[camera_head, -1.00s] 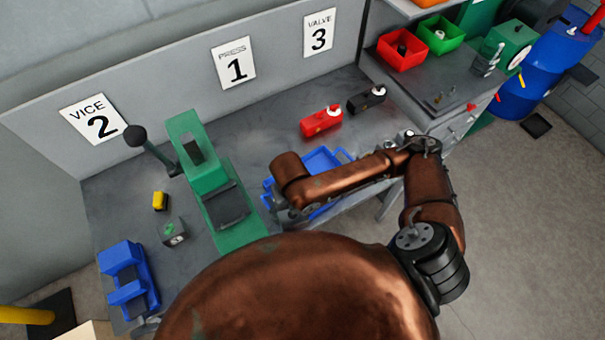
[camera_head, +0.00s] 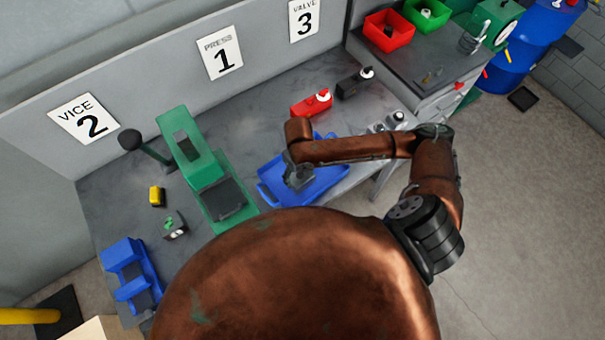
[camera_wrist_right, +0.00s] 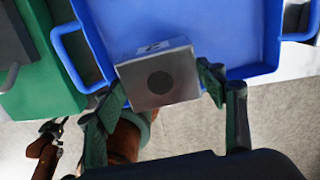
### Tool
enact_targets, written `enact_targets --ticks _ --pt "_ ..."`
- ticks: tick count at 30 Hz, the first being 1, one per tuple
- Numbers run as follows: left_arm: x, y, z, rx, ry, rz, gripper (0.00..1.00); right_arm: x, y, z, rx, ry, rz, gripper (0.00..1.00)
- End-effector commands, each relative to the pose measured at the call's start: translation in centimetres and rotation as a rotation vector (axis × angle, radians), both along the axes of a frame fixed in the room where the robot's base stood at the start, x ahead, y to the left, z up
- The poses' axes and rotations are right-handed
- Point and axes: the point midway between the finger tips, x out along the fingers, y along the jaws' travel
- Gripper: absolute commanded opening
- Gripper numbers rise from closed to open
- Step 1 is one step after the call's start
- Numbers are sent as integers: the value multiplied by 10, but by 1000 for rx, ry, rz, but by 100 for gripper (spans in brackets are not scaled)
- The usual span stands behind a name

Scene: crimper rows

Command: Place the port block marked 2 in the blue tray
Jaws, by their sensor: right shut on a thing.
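My right gripper (camera_head: 299,180) is over the blue tray (camera_head: 331,186) on the bench. In the right wrist view its fingers (camera_wrist_right: 160,92) are shut on a grey port block (camera_wrist_right: 182,78). The block has a dark round hole in one face and a small mark on its upper edge, too small to read. In that view it overlaps the near rim of the tray (camera_wrist_right: 215,30); I cannot tell its height above the tray. No other thing shows in the tray. A copper and dark part of my left arm, perhaps with its gripper, shows at the lower left; its jaws are unclear.
A green press (camera_head: 200,165) stands left of the tray. A red block (camera_head: 311,104) and a black block (camera_head: 353,84) lie behind it. A grey block with a green top (camera_head: 174,226), a yellow block (camera_head: 157,196) and a blue vice (camera_head: 130,272) are at the left.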

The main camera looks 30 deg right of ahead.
Motion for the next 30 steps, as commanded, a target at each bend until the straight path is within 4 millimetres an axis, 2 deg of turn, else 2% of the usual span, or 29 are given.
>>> enact_targets --ticks 4,13,20,30 --pt "6 0 5 -1 -7 -1 29 9 -10 -13 2 -4 -2 21" --pt "6 0 7 -1 -8 -2 29 15 -18 -26 2 -4 -2 21" --pt "5 0 9 0 -5 -2 29 15 -17 -53 2 -6 -1 21" --pt "4 0 9 0 -4 -2 29 15 -18 -57 1 -6 0 21"
